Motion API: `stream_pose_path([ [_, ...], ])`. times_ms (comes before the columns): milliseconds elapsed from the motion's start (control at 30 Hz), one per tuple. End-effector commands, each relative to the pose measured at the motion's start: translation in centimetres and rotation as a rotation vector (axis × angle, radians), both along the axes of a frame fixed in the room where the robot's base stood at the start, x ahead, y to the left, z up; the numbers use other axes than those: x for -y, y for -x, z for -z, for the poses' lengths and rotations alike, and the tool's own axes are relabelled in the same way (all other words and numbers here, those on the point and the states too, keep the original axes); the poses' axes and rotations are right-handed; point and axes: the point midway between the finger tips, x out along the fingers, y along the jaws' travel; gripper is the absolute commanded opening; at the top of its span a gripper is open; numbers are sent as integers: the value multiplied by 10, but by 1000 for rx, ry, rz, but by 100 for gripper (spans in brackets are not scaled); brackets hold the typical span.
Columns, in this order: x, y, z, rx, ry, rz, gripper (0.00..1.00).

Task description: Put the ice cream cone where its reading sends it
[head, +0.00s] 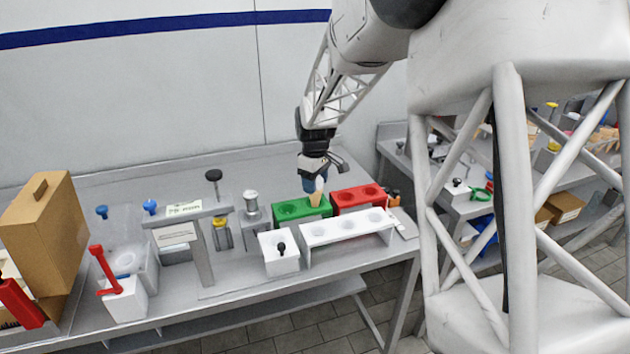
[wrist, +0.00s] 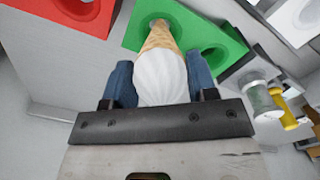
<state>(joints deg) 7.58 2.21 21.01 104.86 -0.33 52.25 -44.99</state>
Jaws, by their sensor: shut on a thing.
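My gripper (head: 318,184) is shut on the ice cream cone (head: 316,197), with its blue fingers on either side of the white scoop. In the wrist view the cone (wrist: 161,40) points tip-first at one of the round holes of the green block (wrist: 185,28). The tip overlaps that hole; I cannot tell whether it is inside or just above. The other hole of the green block looks empty. The green block (head: 300,212) stands beside the red block (head: 352,201), which also has round holes. A small display (head: 184,209) on a bracket is too small to read.
A white rack with holes (head: 347,231) stands in front of the coloured blocks. A white box with a black knob (head: 279,254) is to its left. A red-levered device (head: 122,297) and a tall brown box (head: 45,235) stand further left. The bench behind the blocks is clear.

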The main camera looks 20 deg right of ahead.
Motion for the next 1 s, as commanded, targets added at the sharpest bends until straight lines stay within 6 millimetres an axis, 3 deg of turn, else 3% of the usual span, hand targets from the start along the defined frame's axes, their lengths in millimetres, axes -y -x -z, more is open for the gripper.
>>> stream_pose_path([
  [1000, 0, 0, 18, 0, 0, 0, 39],
])
